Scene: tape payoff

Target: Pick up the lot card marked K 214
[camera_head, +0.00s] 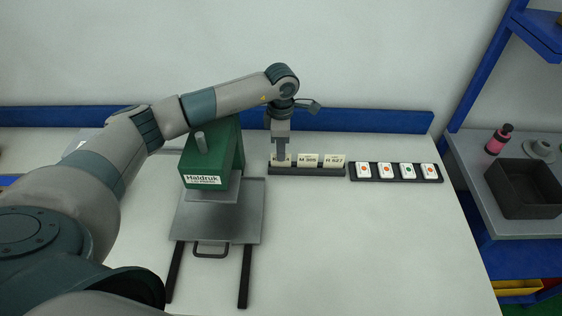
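My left gripper (281,153) points straight down over the left slot of a dark card rack (320,171). A pale lot card (288,162) stands there, mostly hidden behind the fingers, and its marking cannot be read. I cannot tell whether the fingers are closed on it. A middle card (308,160) starts with M, and a right card (334,160) seems to end in 827; both stand upright in the rack. No card reading K 214 is legible. My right gripper is not in view.
A green press marked Haldruk (212,160) stands left of the rack, with a grey metal plate (217,225) in front. A dark strip (396,179) with several white dotted tiles lies to the right. The table's front right is clear.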

